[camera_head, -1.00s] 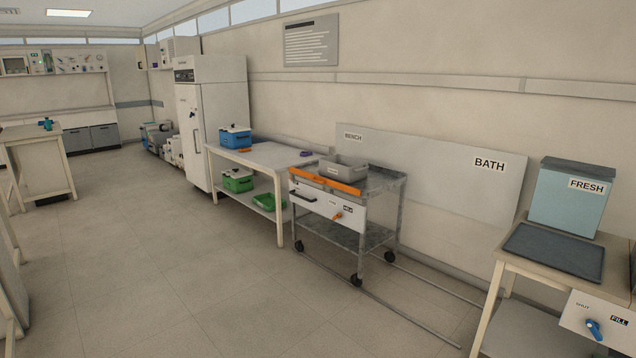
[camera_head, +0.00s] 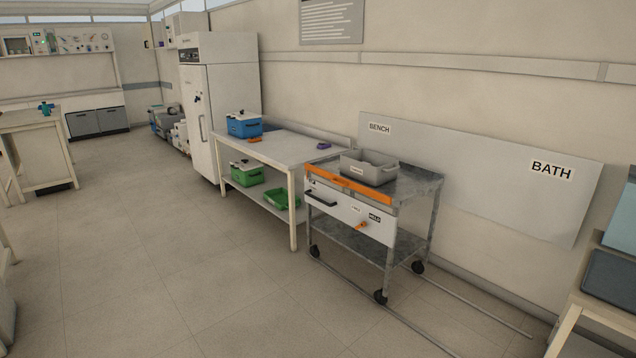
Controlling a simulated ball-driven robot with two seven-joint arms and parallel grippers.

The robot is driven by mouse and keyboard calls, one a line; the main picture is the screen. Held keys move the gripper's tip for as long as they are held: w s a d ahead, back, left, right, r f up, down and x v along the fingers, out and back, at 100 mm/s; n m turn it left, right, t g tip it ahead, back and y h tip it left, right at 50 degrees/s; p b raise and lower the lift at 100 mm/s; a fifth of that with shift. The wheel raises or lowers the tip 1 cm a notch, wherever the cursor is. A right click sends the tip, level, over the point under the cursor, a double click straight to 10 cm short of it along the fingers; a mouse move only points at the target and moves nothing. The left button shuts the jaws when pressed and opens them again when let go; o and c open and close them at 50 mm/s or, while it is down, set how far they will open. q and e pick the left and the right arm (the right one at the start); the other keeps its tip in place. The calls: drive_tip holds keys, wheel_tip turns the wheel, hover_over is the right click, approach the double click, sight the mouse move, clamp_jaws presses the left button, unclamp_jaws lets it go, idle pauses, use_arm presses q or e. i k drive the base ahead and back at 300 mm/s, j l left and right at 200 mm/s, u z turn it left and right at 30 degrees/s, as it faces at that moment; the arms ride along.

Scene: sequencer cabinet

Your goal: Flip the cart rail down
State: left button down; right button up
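The cart (camera_head: 372,243) is a grey metal trolley on black casters, standing at centre right against the bench. Its orange rail (camera_head: 348,185) runs along the top front edge, above a white front panel (camera_head: 346,215). The panel carries a dark handle (camera_head: 320,197), a small orange lever (camera_head: 362,225) and a label that seems to read HOLD. A grey bin (camera_head: 369,167) sits on the cart top, behind the rail. Neither of my grippers is in view.
A white bench (camera_head: 275,149) with a blue box (camera_head: 244,125) stands left of the cart, green containers on its shelf. Floor rails (camera_head: 480,302) run from the cart toward a table (camera_head: 596,310) at the right. The floor (camera_head: 170,250) in front is open.

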sight(338, 180)
drive_tip(key=i+j, duration=0.1)
drive_tip(key=i, duration=0.95)
drive_tip(key=i+j, duration=0.1)
drive_tip(key=i, duration=0.95)
drive_tip(key=i+j+z, duration=0.15)
drive_tip(key=i+z, duration=0.15)
drive_tip(key=i, duration=0.2)
drive_tip(key=i+j+z, duration=0.3)
drive_tip(key=i, duration=0.15)
drive_tip(key=i+j+z, duration=0.3)
drive_tip(key=i, duration=0.15)
